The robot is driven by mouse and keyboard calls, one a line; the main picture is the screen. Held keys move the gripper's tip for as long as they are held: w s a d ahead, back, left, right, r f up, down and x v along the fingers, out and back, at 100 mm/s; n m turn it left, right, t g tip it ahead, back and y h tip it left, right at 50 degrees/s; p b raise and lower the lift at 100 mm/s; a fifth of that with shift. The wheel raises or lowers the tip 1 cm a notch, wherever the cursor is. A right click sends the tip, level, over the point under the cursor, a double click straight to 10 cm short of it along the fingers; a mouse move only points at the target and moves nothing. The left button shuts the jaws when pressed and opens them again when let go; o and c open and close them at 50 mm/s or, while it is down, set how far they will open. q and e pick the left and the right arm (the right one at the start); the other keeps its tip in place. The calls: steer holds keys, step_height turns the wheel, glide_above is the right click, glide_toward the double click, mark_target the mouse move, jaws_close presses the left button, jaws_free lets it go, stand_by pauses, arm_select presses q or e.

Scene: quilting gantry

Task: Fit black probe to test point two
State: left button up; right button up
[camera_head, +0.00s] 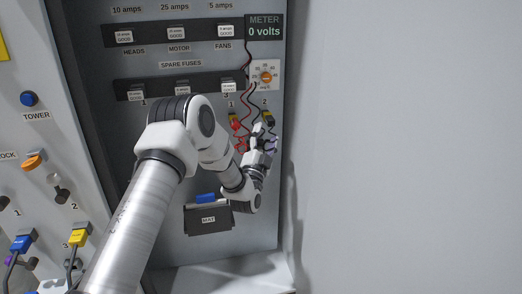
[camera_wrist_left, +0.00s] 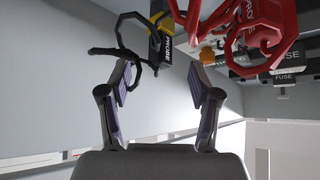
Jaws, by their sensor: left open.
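The black probe (camera_head: 268,118), with a yellow part, is on the panel under the label 2, below the meter. In the left wrist view the black probe (camera_wrist_left: 162,42), marked PROBE, is just beyond and between the fingertips. My left gripper (camera_head: 261,136) is open just below it; the left wrist view shows its two fingers (camera_wrist_left: 164,75) apart with nothing held. A black cable loops by the left finger. The red probe (camera_head: 235,122) is under the label 1, left of the black one. I cannot tell the test point's socket apart. My right gripper is not in view.
The meter (camera_head: 264,27) reads 0 volts, above an orange dial (camera_head: 265,76). Red and black leads hang close around the gripper. Fuse rows (camera_head: 176,33) are up left. The wall to the right is bare.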

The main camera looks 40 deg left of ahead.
arm_select(q)
steer(key=v, duration=0.8)
stand_by(0.4)
